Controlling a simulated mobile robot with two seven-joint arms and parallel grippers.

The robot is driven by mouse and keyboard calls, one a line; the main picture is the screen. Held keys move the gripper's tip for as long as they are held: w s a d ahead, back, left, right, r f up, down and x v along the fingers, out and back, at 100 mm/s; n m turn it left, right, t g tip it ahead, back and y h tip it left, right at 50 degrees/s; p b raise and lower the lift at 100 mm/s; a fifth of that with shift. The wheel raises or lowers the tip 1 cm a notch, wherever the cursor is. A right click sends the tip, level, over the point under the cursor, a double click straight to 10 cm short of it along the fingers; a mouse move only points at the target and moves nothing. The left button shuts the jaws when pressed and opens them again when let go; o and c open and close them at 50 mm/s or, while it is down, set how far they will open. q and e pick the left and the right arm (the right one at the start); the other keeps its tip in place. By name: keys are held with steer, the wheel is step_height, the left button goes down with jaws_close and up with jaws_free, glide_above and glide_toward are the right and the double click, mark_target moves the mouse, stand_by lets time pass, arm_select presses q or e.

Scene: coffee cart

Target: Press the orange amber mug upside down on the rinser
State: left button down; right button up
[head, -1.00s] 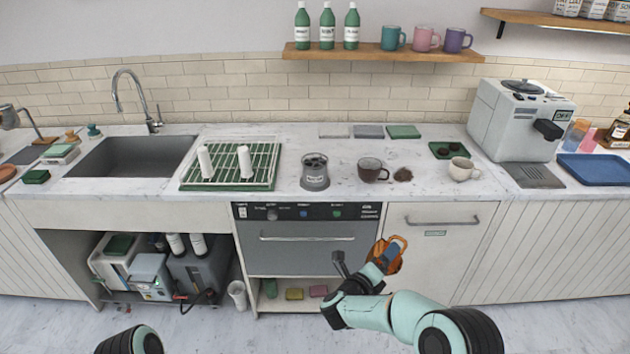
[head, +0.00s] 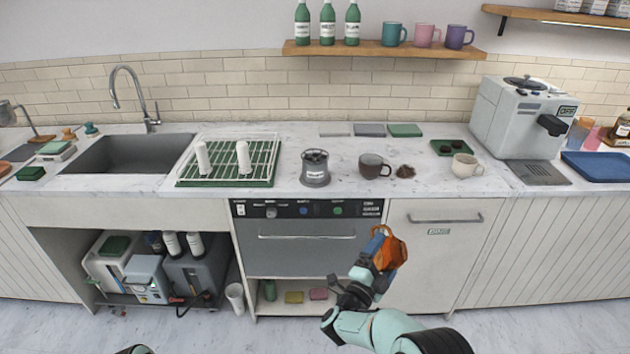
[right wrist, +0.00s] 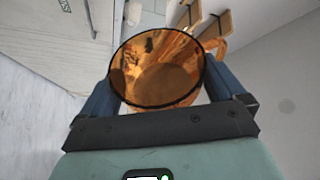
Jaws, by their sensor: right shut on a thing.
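The orange amber mug (head: 391,252) is tilted in front of the counter's cabinet front, below counter height. My right gripper (head: 374,248) is shut on it. In the right wrist view the mug (right wrist: 158,75) sits between the two blue fingers, with its open mouth toward the camera, its inside looking empty and its handle at the upper right. A grey round device (head: 315,172) with a dark top and a white label stands on the counter; it looks like the rinser, but I cannot read the label. My left gripper is out of view.
A dark brown mug (head: 374,166), a brown clump (head: 405,171) and a cream mug (head: 465,166) stand right of the round device. A green drying rack (head: 258,181) with two white cylinders is on its left. The counter front edge lies between my right gripper and the device.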

steer(key=shift+w+r, duration=0.1)
steer(key=n+t+b, duration=0.1)
steer(key=n, duration=0.1)
steer(key=shift+f+n, duration=0.2)
steer(key=shift+n, duration=0.2)
steer(key=shift+n+t+y+b, duration=0.4)
steer(key=shift+n+t, duration=0.1)
steer(key=shift+n, duration=0.7)
steer(key=shift+r+n+t+y, duration=0.2)
steer(key=shift+n+t+y, duration=0.2)
steer(key=shift+n, duration=1)
steer(key=n+t+y, duration=0.1)
steer(key=n, duration=0.3)
steer(key=shift+f+b, duration=0.1)
steer(key=shift+b, duration=0.25)
steer(key=n+y, duration=0.1)
steer(key=n, duration=0.1)
steer(key=n+t+y, duration=0.1)
steer(key=n+y, duration=0.1)
steer(key=shift+n+t, duration=0.3)
steer(key=shift+n, duration=0.1)
